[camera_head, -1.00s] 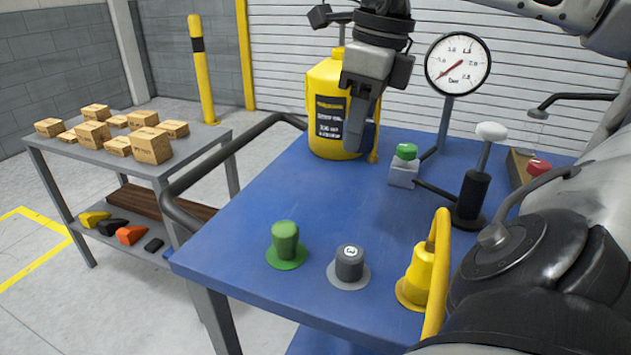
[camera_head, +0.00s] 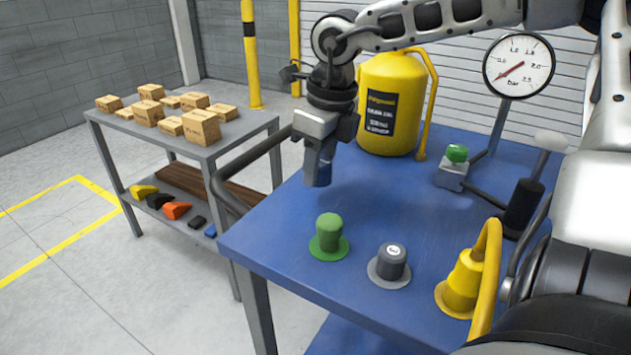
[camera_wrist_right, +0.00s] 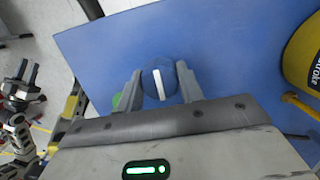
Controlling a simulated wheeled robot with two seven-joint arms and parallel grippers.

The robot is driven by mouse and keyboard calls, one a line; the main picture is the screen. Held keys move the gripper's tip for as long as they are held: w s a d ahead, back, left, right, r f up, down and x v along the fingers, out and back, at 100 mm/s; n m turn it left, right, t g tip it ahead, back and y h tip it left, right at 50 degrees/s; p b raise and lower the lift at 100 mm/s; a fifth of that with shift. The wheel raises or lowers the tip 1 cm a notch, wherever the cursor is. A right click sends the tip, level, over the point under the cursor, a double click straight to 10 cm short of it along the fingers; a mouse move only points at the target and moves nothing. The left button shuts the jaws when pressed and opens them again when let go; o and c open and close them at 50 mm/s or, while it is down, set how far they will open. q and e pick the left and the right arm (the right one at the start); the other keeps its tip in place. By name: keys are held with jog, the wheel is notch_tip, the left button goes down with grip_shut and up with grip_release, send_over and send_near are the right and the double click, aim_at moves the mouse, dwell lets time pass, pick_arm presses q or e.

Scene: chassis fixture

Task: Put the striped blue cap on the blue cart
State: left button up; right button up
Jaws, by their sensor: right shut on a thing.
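The striped blue cap (camera_wrist_right: 150,85) is round and blue with a white stripe. It sits between the two fingers of my right gripper (camera_wrist_right: 158,88), which is shut on it. In the head view, my right gripper (camera_head: 319,170) points down above the left part of the blue cart (camera_head: 282,235), behind the green cap; the cap in it is mostly hidden there. The cart's blue top also fills much of the right wrist view (camera_wrist_right: 90,45). My left gripper (camera_wrist_right: 26,72) shows small at the left edge of the right wrist view, fingers apart and empty.
A green cap (camera_head: 329,232), a grey knob (camera_head: 391,262) and a yellow bell-shaped part (camera_head: 463,285) stand along the cart's near side. A yellow canister (camera_head: 390,105) and a gauge (camera_head: 518,66) stand at the back. A grey side table (camera_head: 232,135) holds boxes.

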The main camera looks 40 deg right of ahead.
aim_at(316, 199)
jog(key=shift+w+a+f, duration=0.1)
jog(key=shift+w+f, duration=0.15)
jog(key=shift+f, duration=1.7)
jog(key=o, duration=0.7)
jog(key=shift+f+b, duration=0.2)
jog(key=shift+b, duration=0.2)
jog(key=shift+c, duration=0.2)
jog(key=o, duration=0.4)
jog(key=shift+r, duration=0.1)
jog(key=r, duration=0.4)
jog(key=s+r+p, duration=0.1)
jog(key=r, duration=0.7)
jog(key=shift+s+d+r+p, duration=0.1)
jog(key=shift+s+d+p, duration=0.15)
jog(key=shift+s+p, duration=0.1)
